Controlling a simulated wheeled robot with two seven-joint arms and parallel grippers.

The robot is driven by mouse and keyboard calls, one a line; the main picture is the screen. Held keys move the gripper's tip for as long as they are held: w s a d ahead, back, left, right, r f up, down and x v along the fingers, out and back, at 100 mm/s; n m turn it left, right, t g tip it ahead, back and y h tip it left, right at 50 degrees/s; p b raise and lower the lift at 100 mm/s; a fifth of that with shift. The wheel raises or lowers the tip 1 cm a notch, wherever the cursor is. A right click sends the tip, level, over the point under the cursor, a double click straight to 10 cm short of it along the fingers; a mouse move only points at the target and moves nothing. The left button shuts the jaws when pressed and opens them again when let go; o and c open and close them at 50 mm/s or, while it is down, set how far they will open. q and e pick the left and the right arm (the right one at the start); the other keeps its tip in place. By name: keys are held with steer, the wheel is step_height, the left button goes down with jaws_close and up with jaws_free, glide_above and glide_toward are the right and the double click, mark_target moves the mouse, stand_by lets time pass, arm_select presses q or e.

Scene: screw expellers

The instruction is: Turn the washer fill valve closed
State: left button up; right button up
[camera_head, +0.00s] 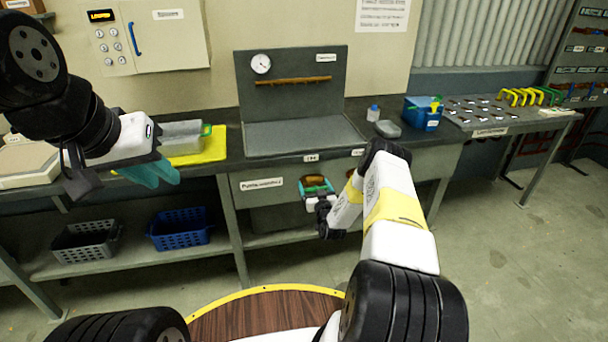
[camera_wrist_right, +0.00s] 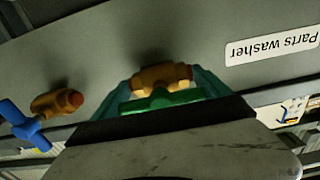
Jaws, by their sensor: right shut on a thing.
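In the right wrist view, a brass valve (camera_wrist_right: 160,77) with a green handle (camera_wrist_right: 160,99) sticks out of the grey washer front. The teal fingertips of my right gripper (camera_wrist_right: 162,94) stand on both sides of the green handle and are shut on it. The handle lies across the picture, roughly level. A second brass valve (camera_wrist_right: 56,102) with a blue handle (camera_wrist_right: 20,120) is to the left, apart from the gripper. In the head view, my right gripper (camera_head: 317,190) is at the washer front, under the sink. My left gripper (camera_head: 150,173) hangs empty before the counter; its finger gap is unclear.
The parts washer sink (camera_head: 300,135) has a gauge (camera_head: 261,63) on its backboard. A yellow mat (camera_head: 213,146) with a clear bin (camera_head: 182,139) lies near my left gripper. A blue bin (camera_head: 421,114) stands on the counter at right. Baskets (camera_head: 180,230) sit on the lower shelf.

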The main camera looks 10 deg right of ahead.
steer(key=shift+m, duration=0.3)
steer(key=m, duration=0.3)
steer(key=shift+m, duration=0.4)
steer(key=m, duration=0.4)
steer(key=shift+m, duration=0.3)
steer(key=m, duration=0.4)
steer(key=shift+a+r, duration=0.1)
steer(key=m, duration=0.4)
steer(key=shift+m, duration=0.3)
steer(key=o, duration=1.2)
steer(key=shift+c, duration=0.2)
